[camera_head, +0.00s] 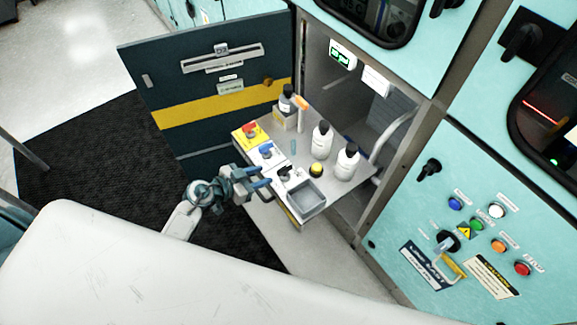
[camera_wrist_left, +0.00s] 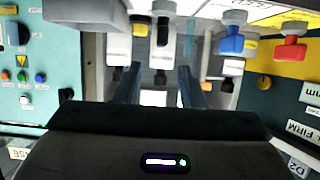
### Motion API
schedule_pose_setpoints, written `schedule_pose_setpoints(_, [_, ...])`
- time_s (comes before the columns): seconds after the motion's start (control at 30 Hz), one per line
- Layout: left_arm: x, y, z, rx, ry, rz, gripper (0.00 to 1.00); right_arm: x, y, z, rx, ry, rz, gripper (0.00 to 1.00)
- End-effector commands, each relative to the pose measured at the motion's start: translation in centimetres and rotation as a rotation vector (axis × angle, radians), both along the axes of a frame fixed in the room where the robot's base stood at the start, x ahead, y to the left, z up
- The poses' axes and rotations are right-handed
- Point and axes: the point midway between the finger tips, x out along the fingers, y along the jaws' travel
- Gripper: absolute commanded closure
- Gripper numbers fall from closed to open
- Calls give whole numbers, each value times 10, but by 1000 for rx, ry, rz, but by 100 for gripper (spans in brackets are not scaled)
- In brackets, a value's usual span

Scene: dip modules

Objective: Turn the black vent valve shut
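The black vent valve (camera_head: 285,172) sits on the light panel at the front of the pull-out shelf, between the blue valve (camera_head: 266,152) and a grey tray (camera_head: 306,199). In the left wrist view a black handle (camera_wrist_left: 163,32) shows ahead, between the lines of my fingers. My left gripper (camera_head: 268,177) is open, its two blue fingers apart and pointing at the valve from the left. No contact shows, and nothing is seen between the fingertips. My right gripper is not in view.
A red valve (camera_head: 250,128) stands on a yellow plate beyond the blue one. The open dark door (camera_head: 205,75) lies at the left. The cabinet's button panel (camera_head: 470,225) is at the right.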

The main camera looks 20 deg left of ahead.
Motion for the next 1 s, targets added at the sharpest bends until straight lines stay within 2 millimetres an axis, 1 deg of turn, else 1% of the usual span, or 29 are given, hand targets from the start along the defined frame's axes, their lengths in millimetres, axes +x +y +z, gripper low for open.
schedule_pose_setpoints(0.27, [36, -28, -18, -5, 0, 3, 64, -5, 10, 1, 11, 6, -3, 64])
schedule_pose_setpoints(0.4, [54, -42, -28, -6, -1, 3, 64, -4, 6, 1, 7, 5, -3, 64])
schedule_pose_setpoints(0.5, [64, -50, -34, -3, 0, 3, 64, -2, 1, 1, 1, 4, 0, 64])
schedule_pose_setpoints(0.7, [74, -58, -40, -2, 0, 2, 64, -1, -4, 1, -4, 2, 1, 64])
schedule_pose_setpoints(0.97, [75, -58, -40, -1, -1, 2, 64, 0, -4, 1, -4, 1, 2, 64])
schedule_pose_setpoints(1.0, [75, -58, -40, -1, -1, 2, 68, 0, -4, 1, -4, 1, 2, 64])
